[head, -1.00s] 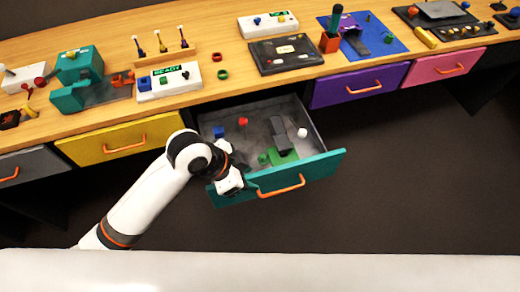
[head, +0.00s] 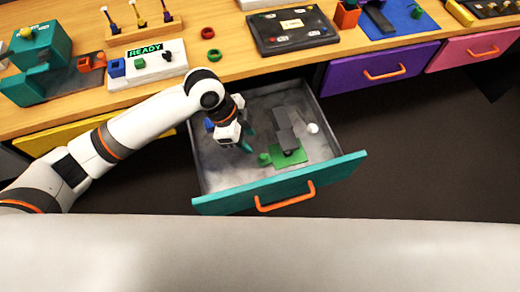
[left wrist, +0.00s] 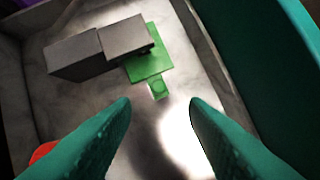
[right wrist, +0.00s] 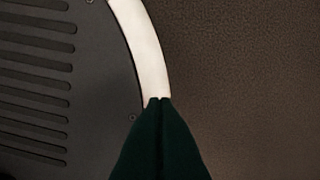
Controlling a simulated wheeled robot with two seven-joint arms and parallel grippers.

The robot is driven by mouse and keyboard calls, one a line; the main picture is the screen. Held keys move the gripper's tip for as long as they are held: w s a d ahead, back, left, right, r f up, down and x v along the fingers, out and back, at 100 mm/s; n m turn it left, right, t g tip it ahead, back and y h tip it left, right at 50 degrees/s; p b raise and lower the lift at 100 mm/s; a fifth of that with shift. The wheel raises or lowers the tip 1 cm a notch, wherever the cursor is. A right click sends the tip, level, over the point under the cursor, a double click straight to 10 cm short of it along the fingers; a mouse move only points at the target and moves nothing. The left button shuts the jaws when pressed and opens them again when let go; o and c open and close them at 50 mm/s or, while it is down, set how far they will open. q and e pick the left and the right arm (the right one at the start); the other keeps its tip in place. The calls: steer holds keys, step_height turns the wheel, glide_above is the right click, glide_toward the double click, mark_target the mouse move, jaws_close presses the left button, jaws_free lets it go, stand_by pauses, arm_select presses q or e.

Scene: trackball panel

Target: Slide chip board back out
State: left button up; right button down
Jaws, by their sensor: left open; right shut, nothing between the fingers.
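The green chip board (head: 290,158) lies in the open teal drawer, partly under a dark grey block (head: 286,130). A small green tab (head: 265,158) sticks out at its left. In the left wrist view the board (left wrist: 150,68) is partly covered by the grey block (left wrist: 75,57), and its tab (left wrist: 157,87) points towards my fingers. My left gripper (head: 247,143) is open and empty inside the drawer area, left of the tab and apart from it. In the left wrist view its fingertips (left wrist: 158,106) are on either side below the tab. My right gripper (right wrist: 160,100) is shut and empty.
The teal drawer front (head: 230,199) with its orange handle (head: 286,197) stands pulled out. A blue block (head: 208,124) and a white ball (head: 313,128) are in the drawer. A red thing (left wrist: 43,150) is near my left finger. The wooden bench (head: 225,50) is behind.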

mark_target(262, 156)
arm_select(q)
steer(key=x, duration=0.7)
steer(key=shift+d+f+b, duration=0.1)
steer(key=shift+f+b, duration=0.25)
steer(key=shift+d+f, duration=0.2)
steer(key=shift+f, duration=0.3)
arm_select(e)
steer(key=shift+w+a+f, duration=0.1)
steer(key=shift+w+f, duration=0.3)
steer(key=shift+w, duration=0.2)
steer(key=shift+s, duration=0.1)
arm_select(q)
steer(key=shift+c, duration=1.1)
jaws_close()
arm_select(e)
steer(key=shift+s, duration=0.2)
